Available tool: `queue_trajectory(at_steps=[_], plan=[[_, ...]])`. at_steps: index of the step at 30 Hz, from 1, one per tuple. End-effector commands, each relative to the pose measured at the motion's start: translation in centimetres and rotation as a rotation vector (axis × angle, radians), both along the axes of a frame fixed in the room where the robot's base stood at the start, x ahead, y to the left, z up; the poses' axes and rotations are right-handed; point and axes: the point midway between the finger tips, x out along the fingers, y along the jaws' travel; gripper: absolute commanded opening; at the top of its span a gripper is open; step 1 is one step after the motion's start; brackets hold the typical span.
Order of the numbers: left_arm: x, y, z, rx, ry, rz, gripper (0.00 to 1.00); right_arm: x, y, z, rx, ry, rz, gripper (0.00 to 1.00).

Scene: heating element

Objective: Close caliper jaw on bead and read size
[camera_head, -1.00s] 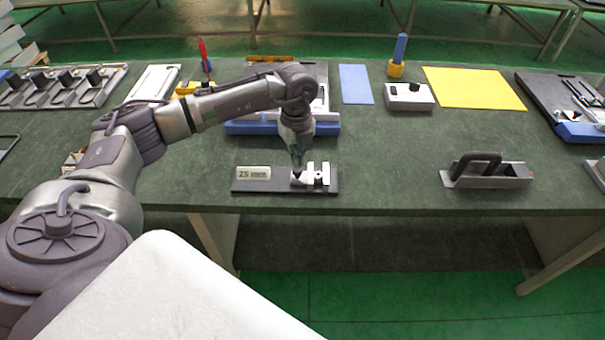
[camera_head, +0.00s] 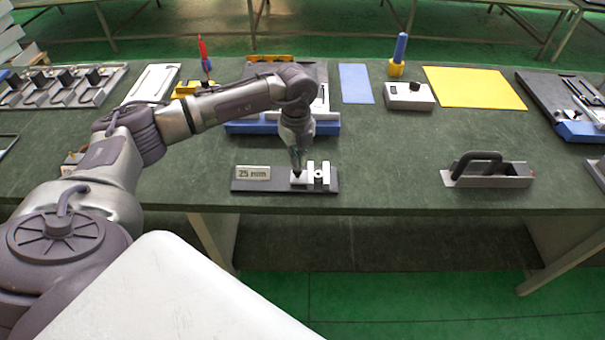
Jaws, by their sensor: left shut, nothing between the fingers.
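The caliper (camera_head: 270,187) lies on the near part of the bench as a dark base plate. A label reading "25 mm" (camera_head: 253,173) sits on its left part. On its right part stand light metal jaw blocks (camera_head: 325,174), with a small dark round spot, perhaps the bead (camera_head: 318,175), between them. My left gripper (camera_head: 297,175) points down at the left jaw block; its fingers are shut and empty. Whether the tips touch the block cannot be told. My right gripper is out of view.
A grey tool with a dark handle (camera_head: 488,171) lies to the right. A white box (camera_head: 409,97), a blue mat (camera_head: 356,84) and a yellow mat (camera_head: 474,88) lie farther back. The bench between caliper and handled tool is clear.

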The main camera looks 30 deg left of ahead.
Motion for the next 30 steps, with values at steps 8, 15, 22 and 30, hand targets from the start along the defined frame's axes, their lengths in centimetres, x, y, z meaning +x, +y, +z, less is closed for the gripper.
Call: queue_trajectory(at_steps=[8,15,22,30], plan=[[0.0,0.0,-0.5,0.0,0.0,0.0,0.0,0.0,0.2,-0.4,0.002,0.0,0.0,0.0],[0.0,0.0,-0.9,0.0,0.0,0.0,0.0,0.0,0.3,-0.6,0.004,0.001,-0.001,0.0],[0.0,0.0,-1.2,0.0,0.0,0.0,0.0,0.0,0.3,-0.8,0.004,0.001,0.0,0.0],[0.0,0.0,-1.6,0.0,0.0,0.0,0.0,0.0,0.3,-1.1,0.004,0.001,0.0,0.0]])
